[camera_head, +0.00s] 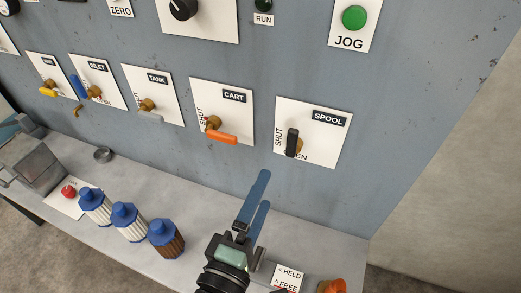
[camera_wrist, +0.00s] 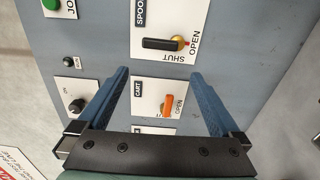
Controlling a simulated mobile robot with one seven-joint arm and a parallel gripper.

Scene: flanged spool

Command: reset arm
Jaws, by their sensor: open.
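My gripper (camera_head: 258,200) has two blue fingers and is in front of the grey panel, below the SPOOL and CART plates in the head view. In the wrist view my gripper (camera_wrist: 165,82) is open, its fingers wide apart with nothing between them touching either one. The SPOOL valve's black handle (camera_head: 292,142) stands upright on its white plate, apart from the gripper; it also shows in the wrist view (camera_wrist: 160,44). The CART valve's orange handle (camera_head: 222,138) lies to the left of it and also shows in the wrist view (camera_wrist: 168,105).
The panel (camera_head: 400,110) also carries TANK (camera_head: 150,117) and INLET (camera_head: 93,92) valves and a green JOG button (camera_head: 354,17). Several blue-capped cylinders (camera_head: 166,238) stand on the grey ledge (camera_head: 215,212). A HELD/FREE sign (camera_head: 288,277) and an orange part (camera_head: 332,286) are at the lower right.

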